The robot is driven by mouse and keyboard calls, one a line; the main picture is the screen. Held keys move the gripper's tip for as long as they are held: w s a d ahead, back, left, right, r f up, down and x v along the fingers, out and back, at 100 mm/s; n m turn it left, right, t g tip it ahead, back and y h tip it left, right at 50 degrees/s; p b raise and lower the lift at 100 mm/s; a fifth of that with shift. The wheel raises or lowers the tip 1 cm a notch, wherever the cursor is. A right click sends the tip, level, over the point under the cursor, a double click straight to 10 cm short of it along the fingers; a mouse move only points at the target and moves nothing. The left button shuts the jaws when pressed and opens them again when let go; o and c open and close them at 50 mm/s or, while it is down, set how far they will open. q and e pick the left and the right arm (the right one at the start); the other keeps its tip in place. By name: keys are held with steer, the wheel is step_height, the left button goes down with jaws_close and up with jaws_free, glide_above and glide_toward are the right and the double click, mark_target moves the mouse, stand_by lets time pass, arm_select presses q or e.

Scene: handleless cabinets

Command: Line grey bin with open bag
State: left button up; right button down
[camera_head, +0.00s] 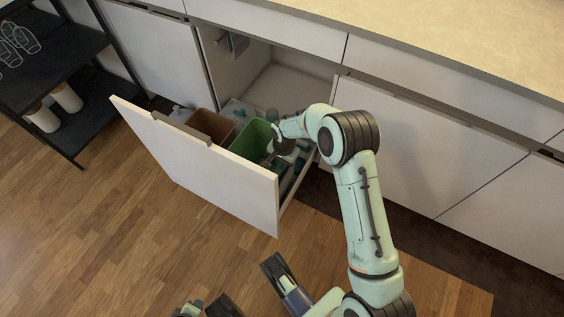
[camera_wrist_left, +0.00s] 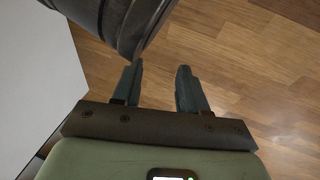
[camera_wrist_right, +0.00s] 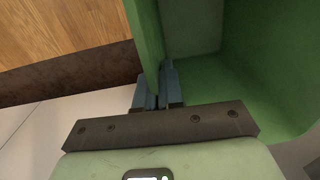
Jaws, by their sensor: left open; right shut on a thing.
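The grey bin (camera_head: 181,114) shows only as a small grey part behind the left end of the pulled-out drawer's front; the panel hides the rest. No bag can be made out. A green bin (camera_head: 248,138) stands farther right in the drawer, and its inside fills much of the right wrist view (camera_wrist_right: 245,85). My right gripper (camera_head: 273,152) reaches into the drawer at the green bin's right side. Its fingers (camera_wrist_right: 155,78) are shut on the bin's wall. My left gripper (camera_wrist_left: 158,72) is open and empty above the wooden floor.
A brown bin (camera_head: 212,124) stands beside the green bin. The white drawer front (camera_head: 200,170) juts out over the floor. A black shelf rack (camera_head: 85,115) stands at the left. The floor (camera_head: 120,230) left of the drawer is clear.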

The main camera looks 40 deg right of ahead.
steer(key=c, duration=1.2)
jaws_free()
arm_select(q)
steer(key=s+f+g, duration=0.2)
steer(key=s, duration=0.4)
arm_select(e)
steer(key=shift+r, duration=0.3)
arm_select(q)
steer(key=w+r+t+p, duration=0.1)
steer(key=w+r+p, duration=0.2)
steer(key=r, duration=0.3)
steer(key=shift+w+d+t+p, duration=0.35)
steer(key=shift+w+t, duration=0.05)
steer(key=shift+w, duration=0.4)
arm_select(e)
steer(key=shift+s+d+r, duration=0.1)
steer(key=shift+s+r, duration=0.05)
steer(key=shift+r, duration=3.1)
steer(key=shift+s+r, duration=0.15)
steer(key=shift+r, duration=3.05)
